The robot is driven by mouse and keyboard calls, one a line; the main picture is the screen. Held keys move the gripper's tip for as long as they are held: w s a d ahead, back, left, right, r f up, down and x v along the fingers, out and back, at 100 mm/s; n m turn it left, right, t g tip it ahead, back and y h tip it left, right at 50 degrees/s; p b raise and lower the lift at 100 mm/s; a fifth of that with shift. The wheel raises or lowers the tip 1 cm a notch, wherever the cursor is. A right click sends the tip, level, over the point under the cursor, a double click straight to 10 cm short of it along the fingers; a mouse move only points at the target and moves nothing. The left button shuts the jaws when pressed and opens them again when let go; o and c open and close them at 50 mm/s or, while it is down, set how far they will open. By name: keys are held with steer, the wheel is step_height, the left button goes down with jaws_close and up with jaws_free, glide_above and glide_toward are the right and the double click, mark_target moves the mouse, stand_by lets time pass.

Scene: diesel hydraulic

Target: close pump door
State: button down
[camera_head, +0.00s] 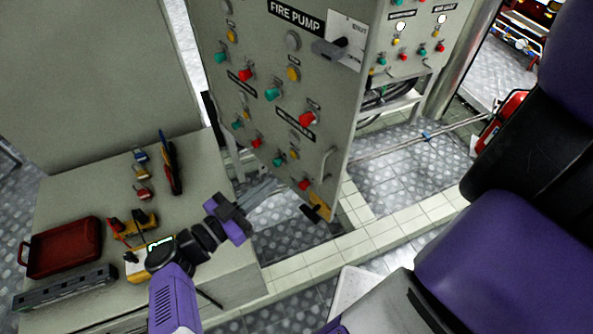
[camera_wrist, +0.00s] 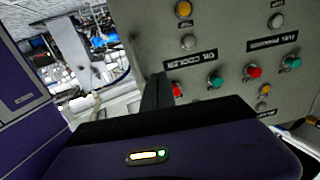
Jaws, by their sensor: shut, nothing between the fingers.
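The pump door is the grey panel labelled FIRE PUMP (camera_head: 270,60), covered with coloured knobs and buttons. It stands ajar at an angle to the cabinet, and cables show behind its right edge. A latch handle (camera_head: 330,48) is at its upper right and a grab handle (camera_head: 327,164) is at its lower right. My gripper (camera_head: 270,185) is shut and empty, low at the left of the door's bottom edge. In the wrist view, the door face (camera_wrist: 215,55) fills the right side and the dark finger (camera_wrist: 156,95) is close in front of it; contact is unclear.
A grey bench (camera_head: 75,200) at left holds a red toolbox (camera_head: 62,248), padlocks and tools. A second control panel (camera_head: 415,35) is behind the door at right. Tiled ledges (camera_head: 385,225) edge the metal floor.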

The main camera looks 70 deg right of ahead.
steer(key=shift+d+f+g+y, duration=0.1)
steer(key=shift+d+g+y, duration=0.2)
steer(key=shift+g, duration=0.1)
steer(key=p, duration=0.3)
glide_toward(317, 149)
steer(key=x, duration=0.7)
steer(key=shift+a, duration=0.1)
